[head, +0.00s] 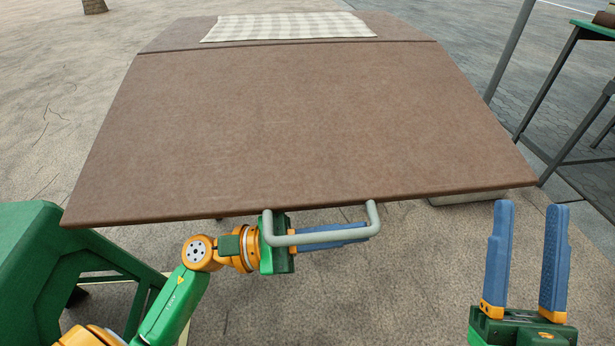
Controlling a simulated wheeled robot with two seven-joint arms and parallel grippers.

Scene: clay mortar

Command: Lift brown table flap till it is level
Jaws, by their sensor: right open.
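The brown table flap (300,120) fills the middle of the head view, joined along a seam to the brown tabletop (175,36) behind it. It is spread out toward me; I cannot tell whether it is exactly level. A grey U-shaped handle (300,239) sticks out from its near edge. My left gripper (345,232) is at this handle, just under the near edge, its blue fingers pointing right behind the bar. The bar partly hides them, so their grip is unclear. My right gripper (530,208) is open and empty, fingers up, right of the handle and apart from the flap.
A checked cloth (290,26) lies on the tabletop. A green piece of furniture (30,265) stands close at the left. A dark-legged green table (592,30) is at the far right. Paved ground between the handle and my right gripper is clear.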

